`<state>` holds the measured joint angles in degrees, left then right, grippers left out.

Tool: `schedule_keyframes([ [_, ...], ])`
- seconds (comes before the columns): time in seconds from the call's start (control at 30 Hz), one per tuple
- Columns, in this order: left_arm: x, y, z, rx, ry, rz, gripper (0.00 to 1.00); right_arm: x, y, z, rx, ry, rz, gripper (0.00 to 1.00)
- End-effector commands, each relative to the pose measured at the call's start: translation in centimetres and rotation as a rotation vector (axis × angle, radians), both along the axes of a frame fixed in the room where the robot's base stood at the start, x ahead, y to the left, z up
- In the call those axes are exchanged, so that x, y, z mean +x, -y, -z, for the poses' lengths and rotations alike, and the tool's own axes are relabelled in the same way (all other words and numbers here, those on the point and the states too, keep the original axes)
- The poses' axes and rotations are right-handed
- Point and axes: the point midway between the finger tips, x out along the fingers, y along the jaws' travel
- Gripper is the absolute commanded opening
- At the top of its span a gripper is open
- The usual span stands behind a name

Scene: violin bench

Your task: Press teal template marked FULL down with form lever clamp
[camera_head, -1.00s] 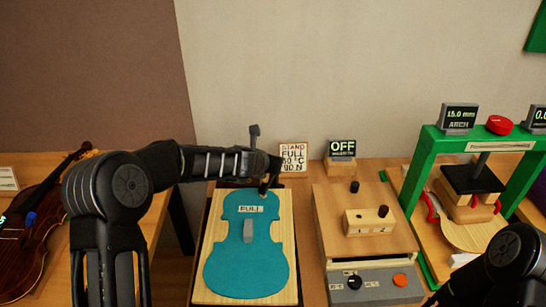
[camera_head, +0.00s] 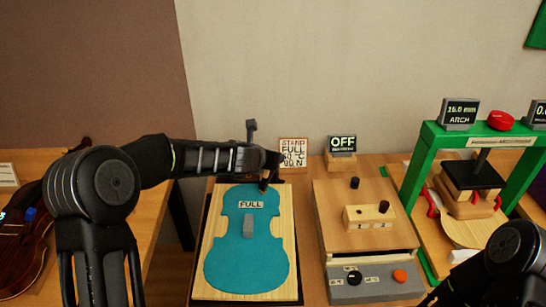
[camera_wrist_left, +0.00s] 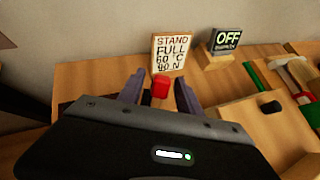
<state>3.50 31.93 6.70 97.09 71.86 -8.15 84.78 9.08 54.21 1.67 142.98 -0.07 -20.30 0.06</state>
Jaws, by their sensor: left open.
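The teal violin-shaped template (camera_head: 245,268), marked FULL, lies flat on a pale wooden board (camera_head: 290,240). A grey bar (camera_head: 249,226) is on its middle. My left gripper (camera_head: 268,182) is over the template's far, narrow end. In the left wrist view my left gripper (camera_wrist_left: 159,84) is open, with a red knob (camera_wrist_left: 160,90) showing between its fingers. The knob may be the clamp lever's end; the rest of the lever is hidden. Whether the fingers touch the knob I cannot tell. My right arm enters at bottom right, its gripper out of view.
A sign (camera_head: 293,152) reads STAND FULL 60 °C 90 N. A wooden box (camera_head: 365,220) with knobs and an OFF display (camera_head: 342,144) stand right of the board. A green press frame (camera_head: 425,165) is further right, and a violin (camera_head: 35,225) is at left.

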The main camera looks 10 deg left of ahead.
Motion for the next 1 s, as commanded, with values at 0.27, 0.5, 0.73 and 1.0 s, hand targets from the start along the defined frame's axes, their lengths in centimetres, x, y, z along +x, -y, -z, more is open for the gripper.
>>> schedule_keyframes([
  [0.27,-3.6,-0.6,-2.8,0.001,0.002,0.0,0.42,0.0,0.0,-0.1,0.0,0.0,0.0,0.45],
  [0.5,-4.4,-0.8,-3.1,-0.001,-0.001,-0.001,0.42,0.0,0.0,-0.1,0.0,0.0,0.0,0.45],
  [0.73,-4.4,-0.7,-3.2,-0.001,0.001,0.001,0.35,0.0,0.0,-0.1,0.0,0.0,0.0,0.45],
  [1.0,-3.8,-4.1,-8.9,0.045,0.109,-0.032,0.13,0.0,0.0,0.4,0.0,0.0,0.0,0.45],
])
